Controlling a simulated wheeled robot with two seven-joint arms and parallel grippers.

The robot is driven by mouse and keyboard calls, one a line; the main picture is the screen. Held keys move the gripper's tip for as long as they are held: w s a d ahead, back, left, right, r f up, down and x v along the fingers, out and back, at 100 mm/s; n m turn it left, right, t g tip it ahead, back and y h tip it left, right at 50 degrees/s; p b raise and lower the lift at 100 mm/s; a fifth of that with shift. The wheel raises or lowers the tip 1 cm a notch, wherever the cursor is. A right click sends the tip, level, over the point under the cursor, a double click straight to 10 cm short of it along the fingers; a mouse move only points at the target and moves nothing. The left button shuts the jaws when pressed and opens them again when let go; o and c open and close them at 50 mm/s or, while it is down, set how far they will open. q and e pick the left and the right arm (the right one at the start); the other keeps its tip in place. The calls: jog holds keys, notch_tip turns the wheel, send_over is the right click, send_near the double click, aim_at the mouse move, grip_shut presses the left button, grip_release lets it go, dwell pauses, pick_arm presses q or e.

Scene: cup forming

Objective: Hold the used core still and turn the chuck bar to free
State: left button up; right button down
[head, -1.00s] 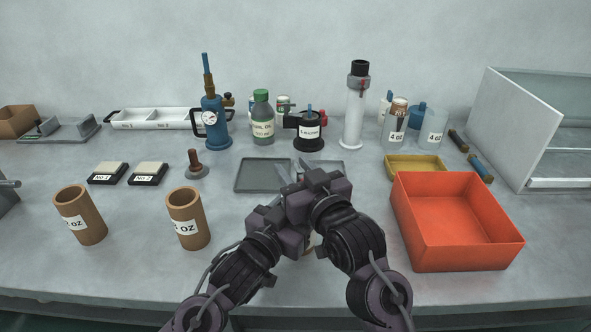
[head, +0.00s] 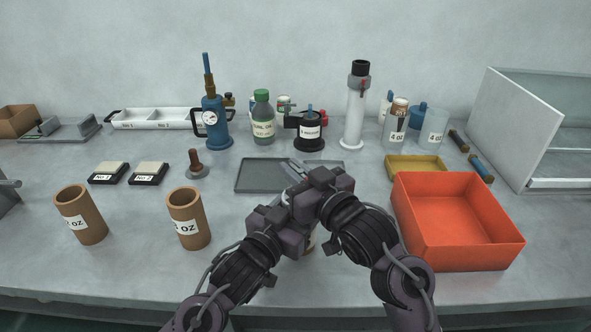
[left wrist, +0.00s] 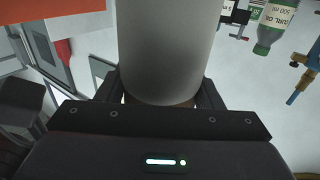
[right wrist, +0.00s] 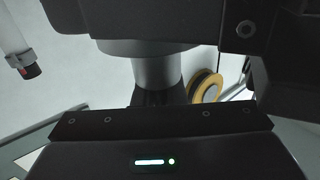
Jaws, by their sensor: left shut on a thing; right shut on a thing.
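My left gripper (head: 278,218) is shut on a pale, smooth cylinder, the used core (left wrist: 165,50), which fills the middle of the left wrist view between the fingers. My right gripper (head: 325,188) is close beside and above it in the head view. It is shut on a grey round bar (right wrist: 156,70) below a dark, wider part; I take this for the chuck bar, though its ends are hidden. In the head view my two grippers cover most of the core and bar. Whether the core is loose on the chuck cannot be told.
A grey tray (head: 255,178) lies just behind my grippers. An orange bin (head: 460,252) stands close on the right, with a yellow tray (head: 402,176) behind it. Two brown tubes (head: 82,222) (head: 187,225) stand on the left.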

jog(key=shift+s+a+n+g+y, duration=0.1)
jog(key=shift+n+g+y, duration=1)
jog(key=shift+y, duration=0.2)
jog(key=c, duration=1.4)
grip_release()
jog(key=shift+o, duration=0.2)
jog(key=v, duration=1.2)
